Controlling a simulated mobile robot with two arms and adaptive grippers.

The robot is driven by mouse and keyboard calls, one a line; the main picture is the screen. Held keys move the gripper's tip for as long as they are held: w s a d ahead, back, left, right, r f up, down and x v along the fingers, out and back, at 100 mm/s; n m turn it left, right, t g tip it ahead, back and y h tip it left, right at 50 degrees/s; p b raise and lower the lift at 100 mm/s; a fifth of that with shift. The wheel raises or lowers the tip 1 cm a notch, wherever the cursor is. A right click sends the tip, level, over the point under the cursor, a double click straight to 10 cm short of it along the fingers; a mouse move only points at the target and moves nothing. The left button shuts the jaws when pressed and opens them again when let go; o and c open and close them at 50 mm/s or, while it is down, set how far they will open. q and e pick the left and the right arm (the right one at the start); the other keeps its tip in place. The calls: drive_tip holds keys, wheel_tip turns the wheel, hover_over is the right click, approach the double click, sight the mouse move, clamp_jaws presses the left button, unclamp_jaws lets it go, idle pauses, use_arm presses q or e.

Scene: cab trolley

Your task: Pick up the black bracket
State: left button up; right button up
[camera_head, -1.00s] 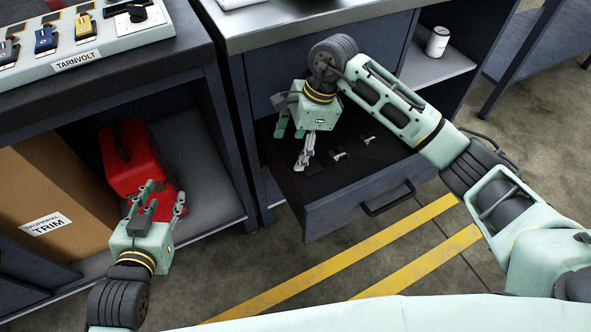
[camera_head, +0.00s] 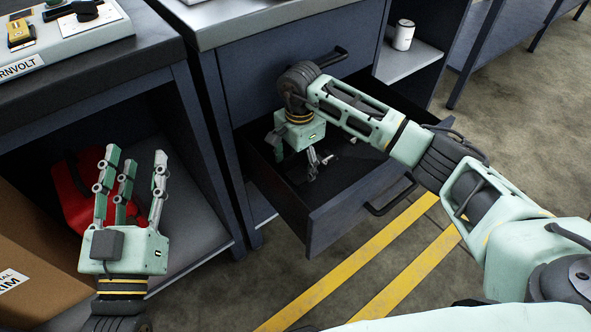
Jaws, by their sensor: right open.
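My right gripper (camera_head: 296,160) points down into the open drawer (camera_head: 335,213), with its fingers spread apart and below the drawer's rim. I see nothing held between them. I cannot make out the black bracket against the dark drawer floor; the gripper and arm hide part of the inside. A small shiny part (camera_head: 327,160) lies right beside the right gripper's finger, and I cannot tell what it is. My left gripper (camera_head: 135,165) has its fingers up and spread, empty, in front of the lower shelf at the left.
A red case (camera_head: 72,200) and a cardboard box (camera_head: 30,240) stand on the lower shelf behind my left gripper. A white can (camera_head: 403,35) stands on a shelf at the upper right. The drawer front has a dark handle (camera_head: 390,197). The floor at right is clear.

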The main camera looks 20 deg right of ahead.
sight(299, 168)
drive_tip(key=shift+f, duration=1.25)
use_arm(q)
drive_tip(key=r+t, duration=0.1)
drive_tip(key=r, duration=0.1)
drive_tip(key=s+r+t, duration=0.1)
drive_tip(key=shift+s+d+r+h, duration=0.1)
drive_tip(key=shift+s+r+h, duration=0.1)
drive_tip(key=shift+r+h, duration=0.2)
use_arm(e)
drive_tip(key=shift+c, duration=0.6)
clamp_jaws()
